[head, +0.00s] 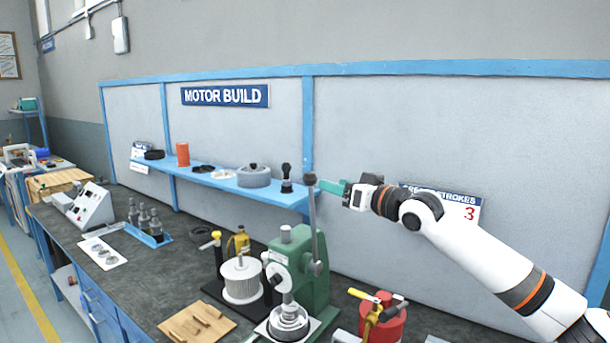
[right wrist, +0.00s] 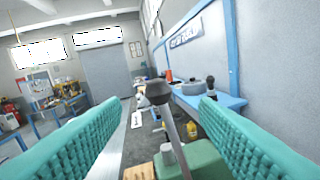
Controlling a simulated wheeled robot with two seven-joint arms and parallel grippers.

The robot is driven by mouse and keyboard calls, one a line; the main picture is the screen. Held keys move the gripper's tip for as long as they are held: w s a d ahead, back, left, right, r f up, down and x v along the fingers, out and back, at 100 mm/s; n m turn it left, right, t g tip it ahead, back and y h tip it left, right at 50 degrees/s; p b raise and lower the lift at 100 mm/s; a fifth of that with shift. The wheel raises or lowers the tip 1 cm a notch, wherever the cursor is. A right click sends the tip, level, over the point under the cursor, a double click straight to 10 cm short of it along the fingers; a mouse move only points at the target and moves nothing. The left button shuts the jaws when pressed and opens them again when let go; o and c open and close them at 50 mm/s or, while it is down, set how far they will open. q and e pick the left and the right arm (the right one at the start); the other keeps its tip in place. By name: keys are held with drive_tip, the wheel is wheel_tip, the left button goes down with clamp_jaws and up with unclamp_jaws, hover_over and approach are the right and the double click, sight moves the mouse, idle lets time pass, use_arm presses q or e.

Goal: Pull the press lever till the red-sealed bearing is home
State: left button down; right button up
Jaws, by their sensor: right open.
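The green arbor press (head: 305,262) stands on the bench, and its lever (head: 314,228) points nearly straight up with a dark ball knob on top. My right gripper (head: 324,186) is open beside the knob. In the right wrist view the lever (right wrist: 173,130) shows between the two teal fingers (right wrist: 160,100), with space on both sides; it is not gripped. A round silver part (head: 288,318) sits under the press ram on the base. I cannot make out a red seal or how deep the bearing sits. My left gripper is not in view.
A wound stator (head: 241,280) and a wooden tray (head: 197,324) stand left of the press. A red can (head: 382,320) with a yellow-handled tool is to its right. A blue shelf (head: 230,182) with parts lies behind. A partly hidden sign (head: 462,205) reads "STROKES 3".

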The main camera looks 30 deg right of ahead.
sight(305, 177)
drive_tip(key=w+p, duration=0.1)
drive_tip(key=w, duration=0.2)
drive_tip(key=w+a+p, duration=0.1)
drive_tip(key=w, duration=0.2)
drive_tip(key=w+a+p, duration=0.1)
drive_tip(key=w+p, duration=0.1)
drive_tip(key=w, duration=0.1)
drive_tip(key=shift+w+r, duration=0.15)
drive_tip(key=shift+w+a+f, duration=0.15)
drive_tip(key=shift+w+f, duration=0.05)
drive_tip(key=shift+w, duration=0.5)
drive_tip(key=shift+c, duration=0.2)
clamp_jaws()
